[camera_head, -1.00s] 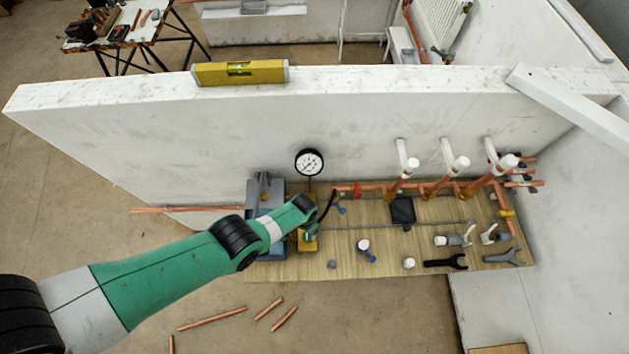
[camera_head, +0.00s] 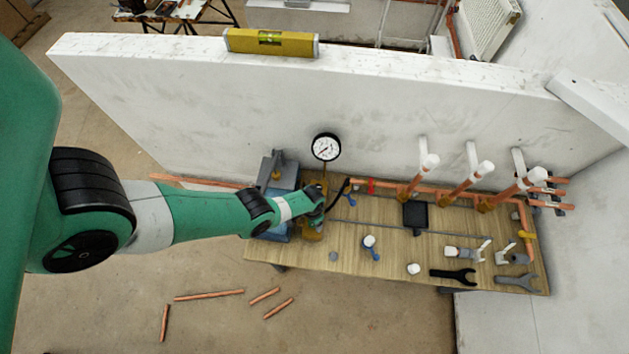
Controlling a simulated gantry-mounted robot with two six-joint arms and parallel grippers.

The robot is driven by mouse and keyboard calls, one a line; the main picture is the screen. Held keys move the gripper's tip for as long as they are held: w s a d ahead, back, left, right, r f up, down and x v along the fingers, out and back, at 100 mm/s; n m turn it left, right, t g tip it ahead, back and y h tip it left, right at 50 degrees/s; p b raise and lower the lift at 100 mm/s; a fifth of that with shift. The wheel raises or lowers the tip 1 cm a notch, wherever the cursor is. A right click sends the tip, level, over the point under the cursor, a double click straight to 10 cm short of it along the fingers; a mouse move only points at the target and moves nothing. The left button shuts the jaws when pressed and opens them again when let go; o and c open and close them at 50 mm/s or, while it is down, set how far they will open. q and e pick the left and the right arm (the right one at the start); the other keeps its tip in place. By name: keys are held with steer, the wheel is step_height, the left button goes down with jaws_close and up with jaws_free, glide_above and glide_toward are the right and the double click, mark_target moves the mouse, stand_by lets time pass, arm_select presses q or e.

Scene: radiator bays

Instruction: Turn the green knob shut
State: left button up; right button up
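My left arm comes in from the left, and its gripper (camera_head: 317,208) is at a brass-yellow block (camera_head: 313,232) below the pressure gauge (camera_head: 326,147). A small patch of green shows at the gripper's tip, in front of the block. It may be the green knob, but the gripper largely hides it. I cannot tell whether the fingers touch it or are closed. The gauge has a white dial and stands upright behind the gripper. My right gripper is out of view.
A wooden board (camera_head: 390,258) carries copper pipes with white-capped valves (camera_head: 482,170), a black square (camera_head: 415,214), and two wrenches (camera_head: 453,276). A white wall (camera_head: 210,110) with a yellow level (camera_head: 270,41) stands behind. Loose copper pipes (camera_head: 209,295) lie on the floor.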

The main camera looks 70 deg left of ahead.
arm_select(q)
jaws_close()
stand_by(0.4)
steer(key=shift+m, duration=0.3)
steer(key=m, duration=0.8)
steer(key=shift+m, duration=0.4)
steer(key=m, duration=0.8)
steer(key=shift+m, duration=0.3)
